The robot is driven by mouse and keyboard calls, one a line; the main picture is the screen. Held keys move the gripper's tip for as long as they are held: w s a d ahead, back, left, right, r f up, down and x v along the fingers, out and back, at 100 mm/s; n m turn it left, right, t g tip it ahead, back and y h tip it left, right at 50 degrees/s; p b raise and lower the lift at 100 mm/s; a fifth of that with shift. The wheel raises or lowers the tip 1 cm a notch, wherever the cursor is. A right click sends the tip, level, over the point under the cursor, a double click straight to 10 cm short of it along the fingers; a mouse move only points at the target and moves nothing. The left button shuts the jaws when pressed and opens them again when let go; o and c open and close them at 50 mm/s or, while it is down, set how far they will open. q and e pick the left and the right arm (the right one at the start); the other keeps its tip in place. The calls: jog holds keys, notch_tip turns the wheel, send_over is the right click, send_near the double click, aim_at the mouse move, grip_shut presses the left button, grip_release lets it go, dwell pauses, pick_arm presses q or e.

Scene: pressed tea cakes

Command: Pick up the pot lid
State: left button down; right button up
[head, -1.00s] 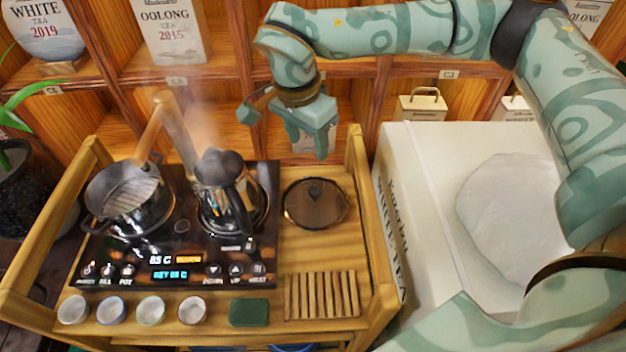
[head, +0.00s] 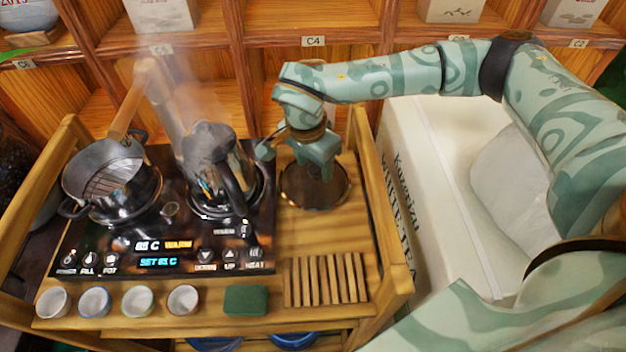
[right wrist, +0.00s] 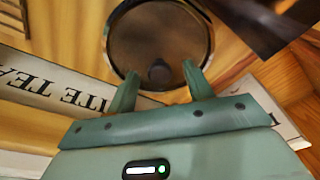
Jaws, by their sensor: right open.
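The pot lid (head: 314,194) is a round brown glass disc with a dark rim, lying flat on the wooden cart beside the stove. It also shows in the right wrist view (right wrist: 160,38), with its dark knob (right wrist: 159,74) near the lower middle. My right gripper (head: 322,174) is above the lid and hides part of it in the head view. In the right wrist view the fingers (right wrist: 161,85) are apart, one on each side of the knob, with nothing held. Whether the fingertips are level with the knob I cannot tell. My left gripper is not in view.
A steaming kettle (head: 211,170) stands close left of the lid on the black stove (head: 165,225), with a pot (head: 110,180) further left. A slatted wooden rack (head: 326,280), a green block (head: 246,299) and several cups lie in front. A white box (head: 440,230) stands right of the cart.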

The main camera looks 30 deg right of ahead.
jog(key=shift+d+f, duration=0.1)
jog(key=shift+f, duration=0.35)
jog(key=shift+r, duration=0.15)
grip_shut()
